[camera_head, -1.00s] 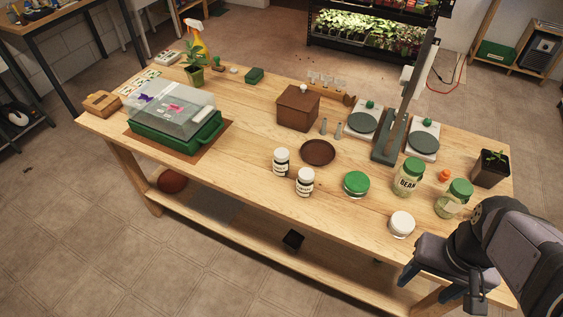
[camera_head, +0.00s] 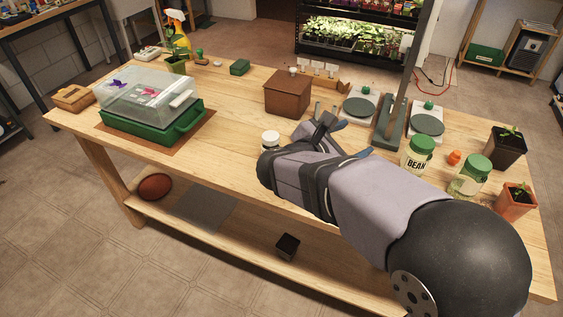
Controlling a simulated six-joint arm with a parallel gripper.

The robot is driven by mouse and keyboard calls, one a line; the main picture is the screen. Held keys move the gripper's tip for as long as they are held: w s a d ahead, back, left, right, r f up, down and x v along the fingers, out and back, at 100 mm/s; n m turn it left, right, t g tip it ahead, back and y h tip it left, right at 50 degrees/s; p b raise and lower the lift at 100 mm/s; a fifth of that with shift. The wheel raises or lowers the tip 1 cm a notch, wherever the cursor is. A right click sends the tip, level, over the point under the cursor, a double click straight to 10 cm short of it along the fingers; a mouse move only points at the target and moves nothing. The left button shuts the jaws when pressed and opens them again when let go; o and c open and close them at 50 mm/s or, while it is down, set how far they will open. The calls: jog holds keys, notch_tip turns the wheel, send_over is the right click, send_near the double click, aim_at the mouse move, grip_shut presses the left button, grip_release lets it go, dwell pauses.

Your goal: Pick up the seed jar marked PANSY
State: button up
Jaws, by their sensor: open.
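My gripper (camera_head: 328,127) is open over the middle of the bench, its fingers pointing towards the back, near the brown box. I see nothing between the fingers. No label reading PANSY can be made out. A white-lidded jar (camera_head: 270,141) shows just left of my gripper, partly hidden by it. A green-lidded jar marked BEAN (camera_head: 417,160) stands upright right of my arm. Another green-lidded glass jar (camera_head: 467,182) stands farther right, its label unreadable and its lower part close to my arm's outline. My arm hides the front middle of the bench.
A brown wooden box (camera_head: 288,95) stands behind my gripper. Two scales (camera_head: 360,110) flank a grey post (camera_head: 390,128). Potted seedlings (camera_head: 515,203) stand at the right end. A green propagator (camera_head: 150,137) with a clear lid is at the left. Bare wood lies right of it.

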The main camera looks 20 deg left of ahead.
jog(key=a+n+t+y, duration=0.1)
jog(key=a, duration=0.3)
jog(key=s+a+n+t+y+b, duration=0.1)
jog(key=a+n, duration=0.1)
jog(key=a, duration=0.2)
jog(key=a+n+t+y+b, duration=0.1)
jog(key=a+n, duration=0.1)
jog(key=a, duration=0.1)
jog(key=shift+s+a, duration=0.3)
jog(key=shift+a, duration=0.1)
jog(key=s+a+n+t+y+b, duration=0.2)
jog(key=s+a+n+y, duration=0.15)
jog(key=a, duration=0.55)
send_near(268, 144)
jog(key=shift+n, duration=0.35)
jog(key=w, duration=0.3)
jog(key=w+p, duration=0.1)
jog(key=w, duration=0.1)
jog(key=shift+w+a+r, duration=0.1)
jog(key=shift+w+r, duration=0.05)
jog(key=shift+r, duration=0.2)
jog(key=shift+f, duration=0.3)
jog(key=shift+w+a+p, duration=0.15)
jog(key=shift+w, duration=1.05)
jog(key=shift+w+a+p, duration=0.2)
jog(key=shift+w, duration=1)
jog(key=shift+w+a+p, duration=0.15)
jog(key=shift+w, duration=1.1)
jog(key=shift+r, duration=0.1)
jog(key=c, duration=1.2)
